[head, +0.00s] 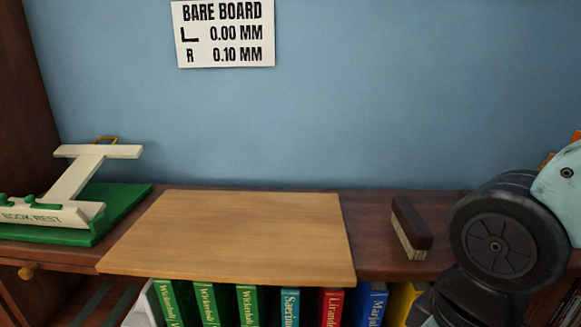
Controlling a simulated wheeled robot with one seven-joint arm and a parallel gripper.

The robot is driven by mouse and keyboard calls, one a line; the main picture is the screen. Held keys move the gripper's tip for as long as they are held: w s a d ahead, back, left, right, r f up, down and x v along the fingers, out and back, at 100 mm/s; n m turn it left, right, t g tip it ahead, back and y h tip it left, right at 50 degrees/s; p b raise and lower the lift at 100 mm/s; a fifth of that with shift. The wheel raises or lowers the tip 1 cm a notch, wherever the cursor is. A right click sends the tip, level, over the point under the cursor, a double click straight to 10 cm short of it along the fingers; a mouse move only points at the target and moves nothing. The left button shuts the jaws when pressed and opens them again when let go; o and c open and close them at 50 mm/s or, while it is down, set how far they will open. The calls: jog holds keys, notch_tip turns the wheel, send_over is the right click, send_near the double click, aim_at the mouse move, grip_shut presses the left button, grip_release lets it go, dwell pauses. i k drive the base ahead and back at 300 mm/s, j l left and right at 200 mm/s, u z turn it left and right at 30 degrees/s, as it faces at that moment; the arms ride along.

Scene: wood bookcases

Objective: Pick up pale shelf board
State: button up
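The pale shelf board (235,235) lies flat on the dark wood bookcase top (375,237). Its front edge reaches out over the row of books below. Nothing rests on the board. Part of my arm shows at the right, with a black round joint, to the right of the board and apart from it. My gripper is not in view.
A white and green book rest (120,218) stands close to the board's left side. A dark brush (411,228) lies right of the board, near my arm. A sign (223,33) hangs on the blue wall. Several books (207,303) stand below.

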aim_at(282, 238)
jog(key=k+j+z, duration=0.2)
jog(key=j, duration=0.3)
jog(key=k+j+z, duration=0.15)
jog(key=k+j, duration=0.15)
jog(key=j, duration=0.2)
jog(key=k+j+z, duration=0.2)
jog(key=j, duration=0.25)
jog(key=k, duration=0.1)
